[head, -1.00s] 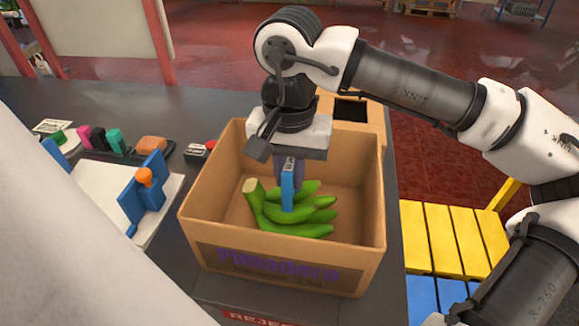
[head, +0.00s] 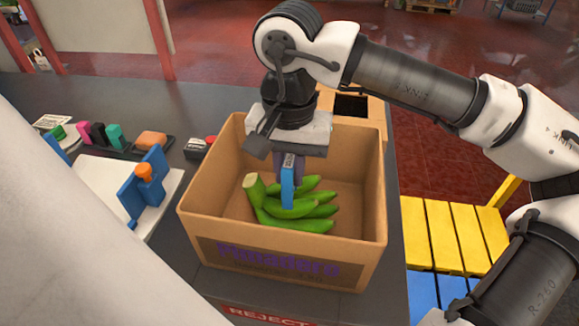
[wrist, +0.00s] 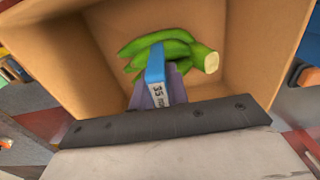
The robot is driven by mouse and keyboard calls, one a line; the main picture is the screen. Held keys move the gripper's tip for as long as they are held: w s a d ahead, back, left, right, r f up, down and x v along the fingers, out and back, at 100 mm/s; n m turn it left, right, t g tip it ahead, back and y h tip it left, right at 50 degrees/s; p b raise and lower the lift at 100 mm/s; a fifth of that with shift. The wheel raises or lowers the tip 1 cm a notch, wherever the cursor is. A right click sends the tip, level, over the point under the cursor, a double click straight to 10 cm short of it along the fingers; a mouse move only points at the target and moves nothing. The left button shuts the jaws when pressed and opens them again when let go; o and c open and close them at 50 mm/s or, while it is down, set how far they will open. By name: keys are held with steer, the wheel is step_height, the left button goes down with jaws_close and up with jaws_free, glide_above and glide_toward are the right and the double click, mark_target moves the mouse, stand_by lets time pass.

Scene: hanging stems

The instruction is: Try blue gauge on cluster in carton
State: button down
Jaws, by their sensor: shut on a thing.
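The blue gauge (head: 288,183) is held upright in my gripper (head: 289,160), its lower end at the green banana cluster (head: 297,208). In the wrist view the blue gauge (wrist: 155,68) shows a white label reading about "35", between the jaws of my gripper (wrist: 158,92). The green cluster (wrist: 158,45) lies on the floor of the cardboard carton (head: 290,252), its cut stem end towards the left in the head view. The gauge overlaps the middle fingers; whether it touches or fits around one I cannot tell.
The carton walls stand close around my gripper. On the left are a white board with a blue stand and orange knob (head: 144,172), several coloured blocks (head: 97,136) and a small box with a red top (head: 197,147). A red REJECT label (head: 262,316) is in front.

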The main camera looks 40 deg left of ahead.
steer(key=shift+f+b, duration=1.85)
steer(key=shift+f, duration=0.25)
stand_by(1.1)
stand_by(0.5)
steer(key=shift+r+p, duration=2.95)
steer(key=shift+r, duration=1.35)
